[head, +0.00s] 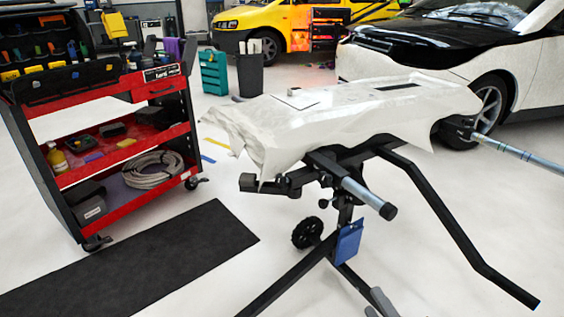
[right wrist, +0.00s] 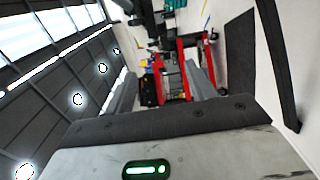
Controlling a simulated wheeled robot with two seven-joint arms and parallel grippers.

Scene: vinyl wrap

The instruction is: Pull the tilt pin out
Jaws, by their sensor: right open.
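A black stand (head: 427,206) holds a white-wrapped panel (head: 330,110). A grey tube (head: 362,193) with a black end cap sticks out below the panel toward me. A small black knob (head: 323,203) sits on the stand beside this tube; I cannot tell for sure which part is the tilt pin. My right gripper (head: 377,305) shows only as grey fingertips at the bottom edge, low and in front of the stand, apart from the tube and knob. In the right wrist view its two grey fingers (right wrist: 163,88) are spread with nothing between them. My left gripper is not in view.
A red tool cart (head: 125,140) stands at the left, with a black mat (head: 130,260) before it. A blue tag (head: 348,242) hangs on the stand. A pole (head: 510,150) reaches in from the right. Cars stand behind. The stand's legs spread across the floor.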

